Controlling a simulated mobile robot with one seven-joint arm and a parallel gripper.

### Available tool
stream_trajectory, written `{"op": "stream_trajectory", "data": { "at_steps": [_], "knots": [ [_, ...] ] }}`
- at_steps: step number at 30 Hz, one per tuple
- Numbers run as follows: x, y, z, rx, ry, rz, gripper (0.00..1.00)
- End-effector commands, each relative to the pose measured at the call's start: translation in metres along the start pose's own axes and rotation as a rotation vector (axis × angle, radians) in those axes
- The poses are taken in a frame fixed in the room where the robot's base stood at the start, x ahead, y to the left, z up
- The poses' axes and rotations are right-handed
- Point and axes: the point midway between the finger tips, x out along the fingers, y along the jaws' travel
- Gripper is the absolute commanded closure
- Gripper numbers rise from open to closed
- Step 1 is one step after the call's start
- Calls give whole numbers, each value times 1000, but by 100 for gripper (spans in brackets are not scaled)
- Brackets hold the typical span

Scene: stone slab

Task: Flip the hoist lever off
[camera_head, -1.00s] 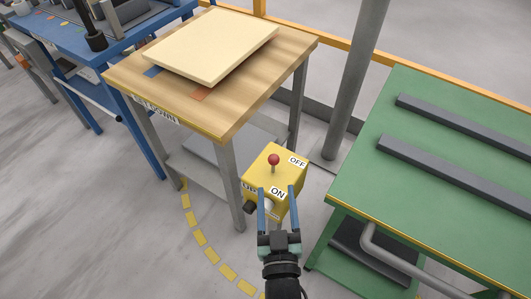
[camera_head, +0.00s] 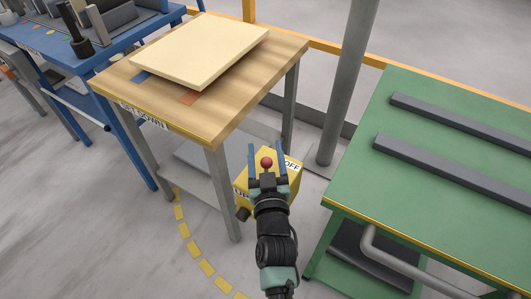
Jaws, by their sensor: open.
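The hoist lever is a short stick with a red ball knob (camera_head: 266,162) on top of a yellow control box (camera_head: 294,179). I cannot tell whether a finger touches the lever. The lever's stem is mostly hidden by my gripper.
A wooden-topped table (camera_head: 112,82) with a cream slab (camera_head: 200,48) on it stands at the left of the box. A green bench (camera_head: 440,180) with two grey bars stands to the right. A grey post (camera_head: 345,80) rises behind. Yellow dashes (camera_head: 180,212) mark the floor.

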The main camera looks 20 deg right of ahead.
Motion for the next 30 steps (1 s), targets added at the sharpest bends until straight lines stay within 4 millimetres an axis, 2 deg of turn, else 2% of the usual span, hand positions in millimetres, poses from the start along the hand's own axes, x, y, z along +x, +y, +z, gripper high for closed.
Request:
{"op": "stream_trajectory", "data": {
  "at_steps": [7, 15, 18, 30],
  "knots": [
    [0, 0, 0, 0, 0, 0, 38],
    [0, 0, 0, 0, 0, 0, 87],
    [0, 0, 0, 0, 0, 0, 100],
    [3, 2, -4, 27, -41, -3, 100]
  ]
}}
